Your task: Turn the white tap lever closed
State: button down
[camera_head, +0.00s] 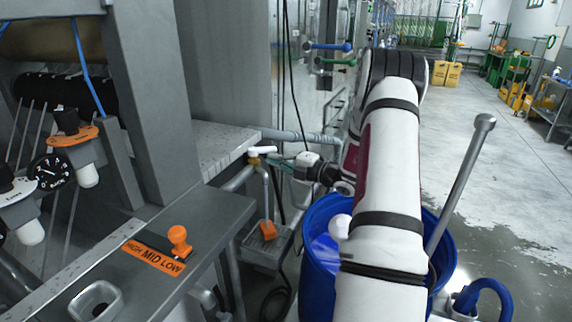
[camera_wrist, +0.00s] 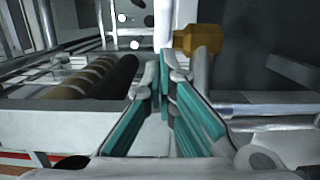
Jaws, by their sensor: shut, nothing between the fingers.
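The white tap lever (camera_head: 263,150) sits on a small brass tap (camera_head: 254,161) beside the grey counter edge. In the wrist view the brass tap body (camera_wrist: 198,40) is just beyond the fingertips, to their right. A white upright piece (camera_wrist: 163,22), which looks like the lever, shows straight ahead of the tips. My gripper (camera_head: 269,161) has teal-padded fingers and is close to the tap, just right of and slightly below the lever. In the wrist view my gripper (camera_wrist: 163,66) has its fingertips together with nothing between them. I cannot tell whether the tips touch the lever.
A blue barrel (camera_head: 320,245) with a metal rod (camera_head: 462,185) stands below my arm. A grey pipe (camera_head: 300,136) runs behind the tap. A panel with an orange knob (camera_head: 178,240) is at the left. Open floor (camera_head: 500,150) lies to the right.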

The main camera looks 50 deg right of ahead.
jog(key=shift+w+d, duration=0.6)
jog(key=shift+w, duration=0.35)
